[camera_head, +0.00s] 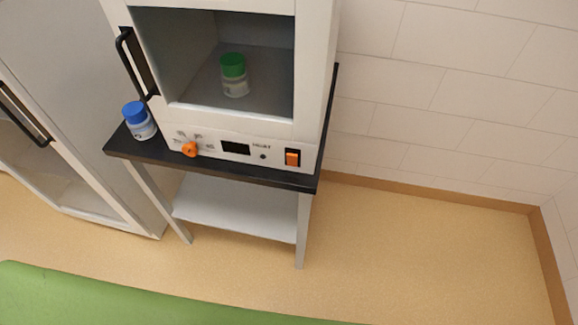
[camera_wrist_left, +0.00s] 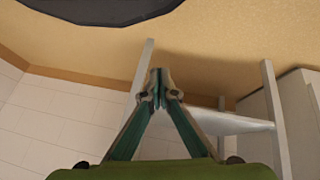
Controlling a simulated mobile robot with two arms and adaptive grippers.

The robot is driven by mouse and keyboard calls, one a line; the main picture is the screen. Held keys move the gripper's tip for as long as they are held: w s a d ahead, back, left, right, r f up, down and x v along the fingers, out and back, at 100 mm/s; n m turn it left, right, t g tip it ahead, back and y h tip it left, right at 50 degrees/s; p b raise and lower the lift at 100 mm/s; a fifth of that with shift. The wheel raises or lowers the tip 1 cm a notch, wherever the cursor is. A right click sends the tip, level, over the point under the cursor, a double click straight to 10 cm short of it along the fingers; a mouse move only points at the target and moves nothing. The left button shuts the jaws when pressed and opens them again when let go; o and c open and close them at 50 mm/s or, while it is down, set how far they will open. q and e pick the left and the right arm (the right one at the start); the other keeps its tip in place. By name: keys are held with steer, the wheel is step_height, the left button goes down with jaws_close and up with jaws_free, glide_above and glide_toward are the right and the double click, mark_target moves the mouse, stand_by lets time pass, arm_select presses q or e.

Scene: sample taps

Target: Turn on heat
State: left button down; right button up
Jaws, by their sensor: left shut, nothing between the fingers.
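A white oven (camera_head: 312,62) stands on a black-topped stand in the head view. Its front panel carries an orange rocker switch (camera_head: 292,158) in a black frame at the right, a dark blank display (camera_head: 235,148), a small dark lamp (camera_head: 263,156) by a label that seems to read HEAT, and an orange knob (camera_head: 190,149) at the left. The rocker's position is too small to tell. My left gripper (camera_wrist_left: 158,76) is shut and empty in the left wrist view, with the stand's legs and shelf behind it. Neither gripper shows in the head view.
A green-capped jar (camera_head: 234,76) sits inside the oven chamber. A blue-capped jar (camera_head: 139,120) stands on the stand's black top (camera_head: 125,147), left of the oven. A white cabinet (camera_head: 75,120) is at the left. The floor (camera_head: 430,240) right of the stand is clear.

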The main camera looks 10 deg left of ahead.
mark_target(291, 158)
arm_select(q)
steer(key=w+d+r+n+t+h, duration=0.1)
steer(key=w+d+r+n+t, duration=0.3)
steer(key=r, duration=0.5)
steer(key=w+d+r+n+t+h, duration=0.1)
steer(key=w+d+r+n+t, duration=0.1)
steer(key=w+d+r, duration=0.6)
steer(key=w+a+r+n+t+y, duration=0.1)
steer(key=r+n, duration=0.4)
steer(key=r, duration=0.8)
steer(key=a+r+n+t+y, duration=0.1)
steer(key=a+r+n+t, duration=0.2)
steer(key=r, duration=1.1)
steer(key=n+t, duration=0.2)
steer(key=t, duration=0.1)
steer(key=shift+w+r+y, duration=0.25)
steer(key=shift+w+y, duration=0.15)
steer(key=w, duration=0.4)
steer(key=w+r, duration=0.1)
steer(key=w, duration=0.4)
steer(key=w+d+r, duration=0.1)
steer(key=w, duration=0.4)
steer(key=shift+d+p, duration=0.1)
steer(key=shift+p, duration=0.3)
